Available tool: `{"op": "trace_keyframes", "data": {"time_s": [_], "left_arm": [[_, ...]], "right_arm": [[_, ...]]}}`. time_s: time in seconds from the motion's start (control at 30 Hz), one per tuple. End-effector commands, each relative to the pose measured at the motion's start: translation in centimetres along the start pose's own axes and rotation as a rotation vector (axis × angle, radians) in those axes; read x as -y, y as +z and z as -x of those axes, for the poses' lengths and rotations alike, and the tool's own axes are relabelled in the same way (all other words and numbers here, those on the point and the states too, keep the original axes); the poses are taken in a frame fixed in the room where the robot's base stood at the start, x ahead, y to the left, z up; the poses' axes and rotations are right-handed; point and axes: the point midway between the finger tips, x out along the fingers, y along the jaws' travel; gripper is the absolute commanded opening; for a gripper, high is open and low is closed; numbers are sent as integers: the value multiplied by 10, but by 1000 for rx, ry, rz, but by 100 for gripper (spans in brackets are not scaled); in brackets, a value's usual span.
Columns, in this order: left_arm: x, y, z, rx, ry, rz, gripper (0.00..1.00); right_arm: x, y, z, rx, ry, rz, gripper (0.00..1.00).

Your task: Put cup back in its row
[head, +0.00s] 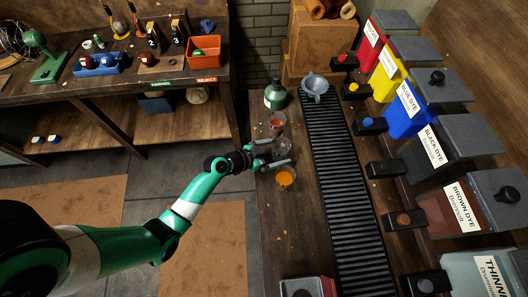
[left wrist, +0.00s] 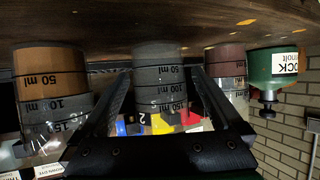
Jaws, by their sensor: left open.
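Three clear measuring cups stand in a row along the left edge of the workbench. The cup with reddish content (head: 277,121) is farthest, the dark grey cup (head: 280,147) is in the middle, and the cup with orange content (head: 285,177) is nearest. My left gripper (head: 274,153) is open, with its fingers on either side of the grey cup. The left wrist view is upside down; there the grey cup (left wrist: 158,75) shows between the spread fingers (left wrist: 165,95), the orange-brown cup (left wrist: 50,75) at left and the reddish cup (left wrist: 226,70) at right. My right gripper is out of view.
A green bottle (head: 275,95) stands beyond the cups, and a grey funnel jug (head: 315,86) is beside it. A black slatted conveyor (head: 340,190) runs right of the cups. Labelled dye bins (head: 408,110) line the right side. A side table (head: 120,80) stands at left.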

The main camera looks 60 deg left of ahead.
Motion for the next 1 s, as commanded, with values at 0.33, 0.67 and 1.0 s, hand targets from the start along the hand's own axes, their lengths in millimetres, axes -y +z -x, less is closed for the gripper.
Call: {"op": "trace_keyframes", "data": {"time_s": [0.33,0.67,1.0], "left_arm": [[0,-2,85,2,-3,3,100],[-1,0,108,1,1,0,100],[3,-13,104,-13,-4,-19,100]], "right_arm": [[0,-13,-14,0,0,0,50],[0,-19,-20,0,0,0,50],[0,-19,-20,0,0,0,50]]}}
